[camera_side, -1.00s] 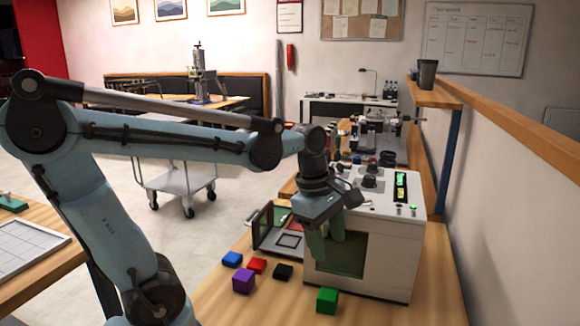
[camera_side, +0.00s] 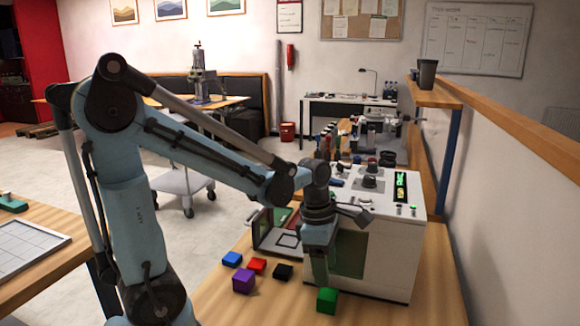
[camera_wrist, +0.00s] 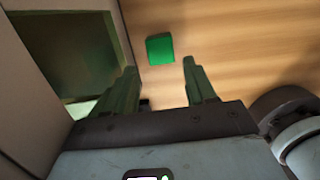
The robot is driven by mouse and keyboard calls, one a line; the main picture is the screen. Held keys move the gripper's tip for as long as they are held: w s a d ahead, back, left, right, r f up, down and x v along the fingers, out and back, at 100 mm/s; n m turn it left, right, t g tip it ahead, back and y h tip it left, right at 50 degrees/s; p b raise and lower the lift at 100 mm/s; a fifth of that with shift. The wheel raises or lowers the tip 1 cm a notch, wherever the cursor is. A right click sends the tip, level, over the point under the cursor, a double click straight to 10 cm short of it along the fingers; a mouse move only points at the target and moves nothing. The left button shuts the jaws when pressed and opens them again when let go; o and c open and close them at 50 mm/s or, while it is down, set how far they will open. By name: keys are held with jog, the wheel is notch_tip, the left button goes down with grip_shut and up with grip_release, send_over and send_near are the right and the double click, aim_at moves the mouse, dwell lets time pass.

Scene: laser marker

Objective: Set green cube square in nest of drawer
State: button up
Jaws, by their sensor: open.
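The green cube (camera_side: 327,300) sits on the wooden bench at the front, just in front of the white laser marker. It also shows in the wrist view (camera_wrist: 160,49), ahead of and between my fingertips, slightly turned. My gripper (camera_side: 320,272) points down above and beside the cube; in the wrist view its green fingers (camera_wrist: 160,78) are open and empty. The drawer (camera_side: 277,243) stands out from the machine's left side, with a dark square outline, the nest (camera_side: 288,241), on its floor. The nest looks empty.
A purple cube (camera_side: 243,281), blue block (camera_side: 232,259), red block (camera_side: 257,266) and black block (camera_side: 283,272) lie left of the green cube. The laser marker (camera_side: 385,245) stands close behind my gripper. Bench to the right of the cube is clear.

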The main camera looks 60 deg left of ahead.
aim_at(328, 294)
jog(key=shift+w+d+f, duration=0.1)
jog(key=shift+d+f, duration=0.05)
jog(key=shift+f, duration=1.2)
jog(key=shift+w+d+f, duration=0.1)
jog(key=shift+w+f, duration=0.05)
jog(key=shift+f, duration=1.25)
jog(key=shift+w+d+f, duration=0.1)
jog(key=shift+d+f, duration=0.05)
jog(key=shift+f, duration=1.2)
jog(key=c, duration=0.9)
jog(key=shift+r, duration=0.1)
jog(key=shift+c, duration=0.2)
